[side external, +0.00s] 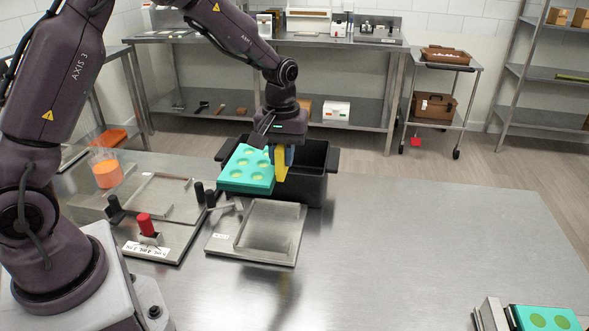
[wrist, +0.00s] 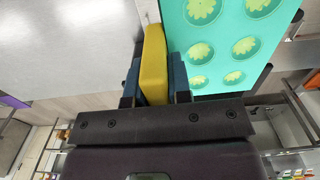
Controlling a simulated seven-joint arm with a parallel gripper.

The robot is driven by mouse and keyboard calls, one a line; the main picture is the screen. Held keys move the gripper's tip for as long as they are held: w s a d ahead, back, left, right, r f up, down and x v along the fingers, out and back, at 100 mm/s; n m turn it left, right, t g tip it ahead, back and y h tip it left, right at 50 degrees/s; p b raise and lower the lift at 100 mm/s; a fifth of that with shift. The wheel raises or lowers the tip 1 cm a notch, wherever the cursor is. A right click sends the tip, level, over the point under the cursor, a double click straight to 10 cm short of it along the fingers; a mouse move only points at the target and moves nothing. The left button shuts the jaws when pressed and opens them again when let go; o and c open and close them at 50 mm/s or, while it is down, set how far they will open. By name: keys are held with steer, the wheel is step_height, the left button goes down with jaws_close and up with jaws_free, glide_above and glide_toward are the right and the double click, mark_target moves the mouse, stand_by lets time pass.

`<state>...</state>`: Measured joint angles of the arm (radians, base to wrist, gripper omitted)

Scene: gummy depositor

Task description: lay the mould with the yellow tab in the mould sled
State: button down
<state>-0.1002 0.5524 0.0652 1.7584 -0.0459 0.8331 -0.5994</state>
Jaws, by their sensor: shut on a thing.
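The teal mould (side external: 246,170) has flower-shaped cavities with yellow-green bottoms. It hangs in the air, slightly tilted, in front of the black bin. Its yellow tab (side external: 281,165) is between the fingers of my gripper (side external: 284,158), which is shut on it. In the wrist view the yellow tab (wrist: 154,65) is pinched between dark blue fingers (wrist: 154,82), with the mould (wrist: 225,45) to its right. A metal plate with a raised frame (side external: 270,228), seemingly the mould sled, lies below on the table, empty. The mould is above and behind it, apart from it.
A black bin (side external: 315,180) stands behind the sled. Left of the sled are a base with a red knob (side external: 146,224), black handles and another framed metal plate (side external: 165,197). A cup of orange liquid (side external: 106,172) stands far left. Another teal mould (side external: 545,318) is at lower right. The table's right-centre is clear.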

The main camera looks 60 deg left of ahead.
steer(key=s+a, duration=1.8)
steer(key=a, duration=0.4)
steer(key=shift+w+f, duration=0.15)
steer(key=shift+f, duration=1.1)
steer(key=shift+w+f, duration=0.15)
steer(key=shift+f, duration=1.1)
steer(key=shift+d+f, duration=0.1)
steer(key=shift+f, duration=3)
steer(key=shift+f, duration=0.15)
steer(key=shift+f, duration=0.7)
